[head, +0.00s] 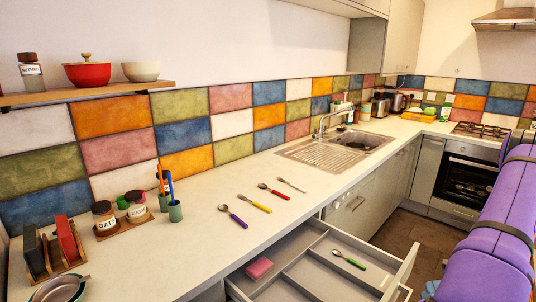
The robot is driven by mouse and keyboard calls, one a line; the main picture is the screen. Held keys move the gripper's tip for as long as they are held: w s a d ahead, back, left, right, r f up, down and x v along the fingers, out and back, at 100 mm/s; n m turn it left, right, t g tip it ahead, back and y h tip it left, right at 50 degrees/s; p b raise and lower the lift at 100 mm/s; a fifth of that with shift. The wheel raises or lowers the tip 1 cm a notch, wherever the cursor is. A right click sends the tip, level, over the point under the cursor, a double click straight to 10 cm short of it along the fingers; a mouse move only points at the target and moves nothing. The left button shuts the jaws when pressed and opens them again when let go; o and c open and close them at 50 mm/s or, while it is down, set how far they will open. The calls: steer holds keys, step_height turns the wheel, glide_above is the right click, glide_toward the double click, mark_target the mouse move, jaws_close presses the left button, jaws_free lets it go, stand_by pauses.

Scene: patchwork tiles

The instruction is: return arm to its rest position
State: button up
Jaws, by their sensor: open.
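A purple arm link of mine (487,240) with dark bands fills the right edge of the head view. My gripper does not show in this view. An open drawer (318,283) with dividers stands out below the counter. A green-handled spoon (348,259) lies in one compartment and a pink sponge (259,267) lies in another. On the counter (330,200) lie a purple-handled spoon (233,216), a yellow-handled utensil (254,202), a red-handled spoon (273,191) and a fork (291,185).
The sink (352,140) is set in the counter further back. Jars (105,218), a green cup (175,211) and a rack (55,250) stand at the left. A shelf (90,93) holds bowls. An oven (466,178) is at the back right. The open drawer juts into the floor space.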

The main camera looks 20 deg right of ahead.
steer(key=w+a+r+n+g+h, duration=0.25)
steer(key=w+a+r+n, duration=0.2)
steer(key=r+n, duration=0.35)
steer(key=w+a+r+n+g+h, duration=0.1)
steer(key=w+a+r+n+g, duration=0.4)
steer(key=r, duration=0.5)
steer(key=w+a+r+n+g+h, duration=0.2)
steer(key=w+a+r+n+g, duration=0.15)
steer(key=a+r+n, duration=0.45)
steer(key=s+a+r+n+t+h, duration=0.3)
steer(key=s+a+r+n+h, duration=0.1)
steer(key=a+r+n, duration=0.4)
steer(key=s+a+r+n+t+h, duration=0.3)
steer(key=s+a+r+n, duration=0.3)
steer(key=a+r+n, duration=0.3)
steer(key=shift+s+a+n+t+h, duration=0.2)
steer(key=shift+a+n+t+h, duration=0.2)
steer(key=shift+n, duration=0.6)
